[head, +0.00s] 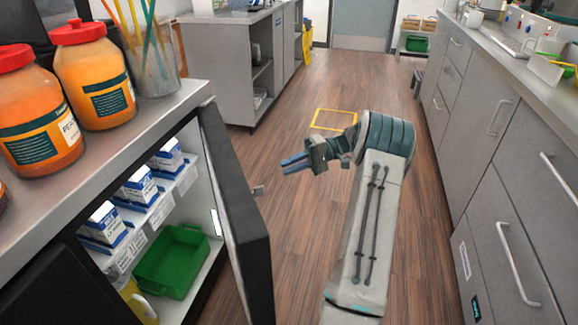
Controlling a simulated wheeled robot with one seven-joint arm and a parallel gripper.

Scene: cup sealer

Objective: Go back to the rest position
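My gripper (296,162) is in the head view, over the open floor to the right of an open cabinet door. Its two blue-tipped fingers point left towards the door and look close together. My arm reaches up from the bottom of the picture and bends left at the wrist. The gripper appears apart from the door.
The black cabinet door (235,215) stands open at left. Inside are blue-and-white boxes (137,187) and a green bin (173,262). Jars (92,75) stand on the left counter. Drawers (500,160) line the right. A yellow floor outline (333,111) lies ahead; the middle aisle is clear.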

